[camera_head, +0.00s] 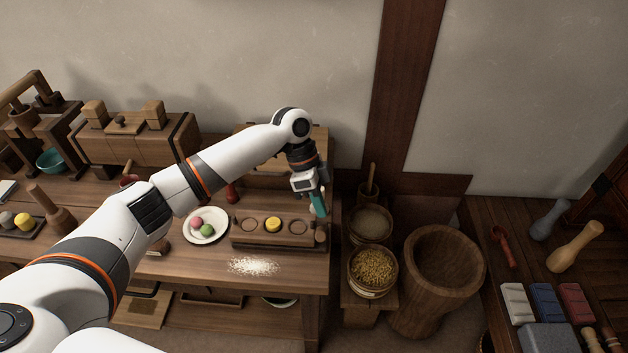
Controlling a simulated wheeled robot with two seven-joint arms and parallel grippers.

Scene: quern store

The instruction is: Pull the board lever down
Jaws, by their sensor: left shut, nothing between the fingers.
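A wooden board (320,134) stands at the back right of the table, largely hidden behind my left arm. I cannot clearly make out its lever; my arm and gripper may cover it. A small red piece (231,193) shows just below my forearm, and I cannot tell whether it belongs to the board. My left gripper (318,207) points down at the table's right end, in front of the board's right side. Its teal fingers are shut with nothing seen between them. I cannot tell whether they touch anything. My right gripper is out of view.
A wooden holder (255,242) with round hollows and a yellow ball (273,224) sits below the gripper. A white plate (204,226) with coloured balls is to its left. Grain buckets (372,270) and a large wooden mortar (440,275) stand right of the table.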

